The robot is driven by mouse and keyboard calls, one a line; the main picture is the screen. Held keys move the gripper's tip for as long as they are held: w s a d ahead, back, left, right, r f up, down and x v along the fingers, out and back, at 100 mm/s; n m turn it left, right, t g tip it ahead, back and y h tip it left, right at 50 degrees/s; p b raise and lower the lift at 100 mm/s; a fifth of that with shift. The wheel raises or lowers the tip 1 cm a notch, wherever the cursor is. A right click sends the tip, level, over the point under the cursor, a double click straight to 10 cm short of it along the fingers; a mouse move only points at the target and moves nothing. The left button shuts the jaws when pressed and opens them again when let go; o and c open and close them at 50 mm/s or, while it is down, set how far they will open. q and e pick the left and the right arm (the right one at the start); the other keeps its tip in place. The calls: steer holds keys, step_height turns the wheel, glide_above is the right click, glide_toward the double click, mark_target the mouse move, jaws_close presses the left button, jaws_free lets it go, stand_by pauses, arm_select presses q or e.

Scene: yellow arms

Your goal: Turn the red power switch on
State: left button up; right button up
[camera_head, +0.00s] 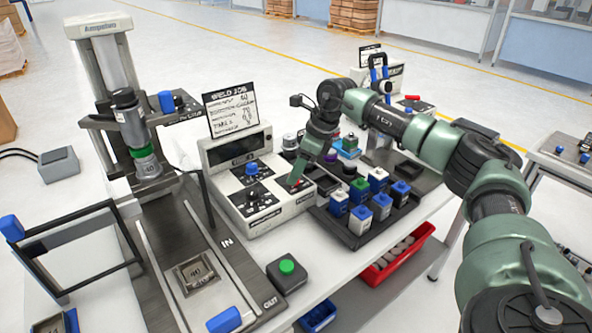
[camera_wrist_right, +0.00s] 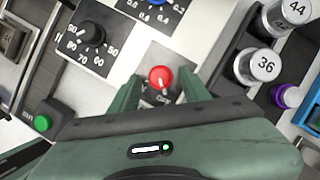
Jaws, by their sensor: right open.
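The red power switch (camera_wrist_right: 160,77) is a small round red knob on a grey plate of the control box, seen in the right wrist view. A bit of its red shows at the fingertips in the head view (camera_head: 296,182). The control box (camera_head: 235,205) is white with a dark display and dials. My right gripper (camera_wrist_right: 158,88) is open, with one green finger on each side of the red knob. I cannot tell whether the fingers touch it or what position the switch is in. The right gripper (camera_head: 298,177) reaches down over the box's right part in the head view. My left gripper is not in view.
A black dial (camera_wrist_right: 92,33) and a blue dial sit near the switch. A dark tray (camera_head: 345,232) with several blue-topped and other capped containers stands close on the right. A green button box (camera_head: 287,272) stands in front. A press (camera_head: 130,120) stands left; a sign rises behind the box.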

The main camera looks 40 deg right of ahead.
steer(key=shift+w+a+f, duration=0.1)
steer(key=shift+w+f, duration=0.05)
steer(key=shift+f, duration=0.3)
jaws_close()
